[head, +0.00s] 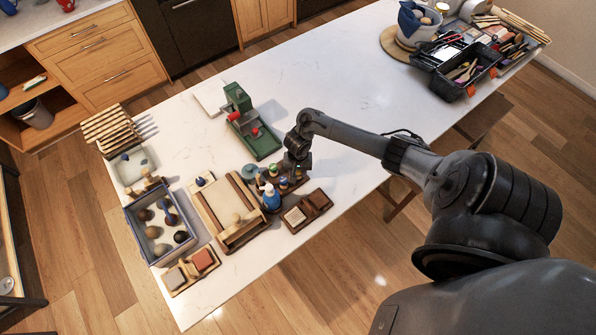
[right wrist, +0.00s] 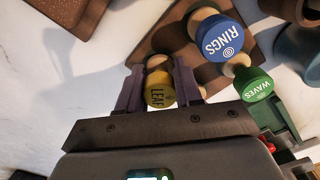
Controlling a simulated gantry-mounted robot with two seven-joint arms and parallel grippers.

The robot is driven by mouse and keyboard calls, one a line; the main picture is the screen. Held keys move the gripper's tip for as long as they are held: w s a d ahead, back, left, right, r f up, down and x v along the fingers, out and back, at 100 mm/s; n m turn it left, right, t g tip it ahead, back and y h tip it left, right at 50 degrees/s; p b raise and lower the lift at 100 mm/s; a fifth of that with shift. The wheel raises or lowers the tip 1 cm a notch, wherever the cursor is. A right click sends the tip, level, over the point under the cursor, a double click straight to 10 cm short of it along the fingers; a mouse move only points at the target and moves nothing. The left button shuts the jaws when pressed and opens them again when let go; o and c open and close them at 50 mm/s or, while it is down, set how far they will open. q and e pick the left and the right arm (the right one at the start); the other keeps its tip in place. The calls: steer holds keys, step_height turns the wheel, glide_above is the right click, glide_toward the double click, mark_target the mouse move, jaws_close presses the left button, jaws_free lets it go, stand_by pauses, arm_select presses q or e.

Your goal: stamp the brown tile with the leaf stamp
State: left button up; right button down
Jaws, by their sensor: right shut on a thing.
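The leaf stamp (right wrist: 160,92), with a yellow end lettered LEAF, is between the fingers of my right gripper (right wrist: 160,90) in the right wrist view. The gripper is shut on it. It is at the edge of the brown wooden stamp rack (right wrist: 160,38); I cannot tell whether it is lifted. In the head view my right gripper (head: 289,168) is over the rack and hides part of it. My left gripper is not in view.
A blue RINGS stamp (right wrist: 222,42) and a green WAVES stamp (right wrist: 254,84) stand close beside the gripper. A blue bottle (head: 271,198), a wooden board (head: 222,205) and a green press (head: 250,130) are near. The table's middle is clear.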

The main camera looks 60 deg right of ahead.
steer(key=shift+f, duration=0.2)
steer(key=c, duration=0.7)
jaws_free()
step_height(320, 180, up, 10)
steer(key=p, duration=0.4)
steer(key=shift+f, duration=0.25)
steer(key=shift+r+p, duration=0.4)
steer(key=shift+r, duration=0.3)
